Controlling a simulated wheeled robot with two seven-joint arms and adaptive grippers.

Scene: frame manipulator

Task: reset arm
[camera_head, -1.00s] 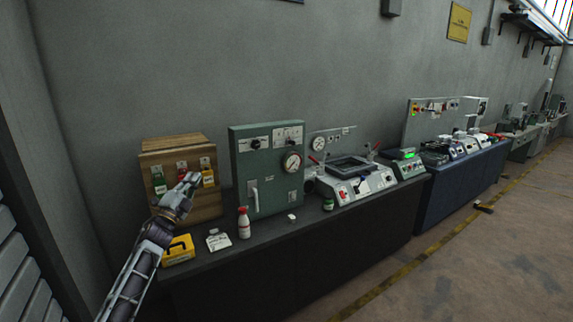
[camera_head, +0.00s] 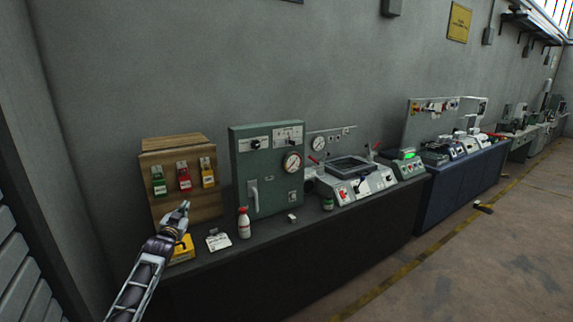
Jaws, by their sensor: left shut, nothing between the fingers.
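My left arm comes in from the lower left. Its gripper (camera_head: 184,208) is shut and empty, in front of the lower part of a wooden box (camera_head: 200,207) and above a yellow case (camera_head: 184,252). The gripper and wrist hide part of the case. On the box front hang a green tag (camera_head: 159,182), a red tag (camera_head: 185,179) and a yellow tag (camera_head: 207,175), all clear of the gripper. My right gripper is not in view.
On the dark bench (camera_head: 300,255) stand a white bottle with a red cap (camera_head: 244,223), a small white item (camera_head: 218,240), a green panel with a gauge (camera_head: 266,170) and a control console (camera_head: 355,180). The floor (camera_head: 480,260) at right is mostly clear.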

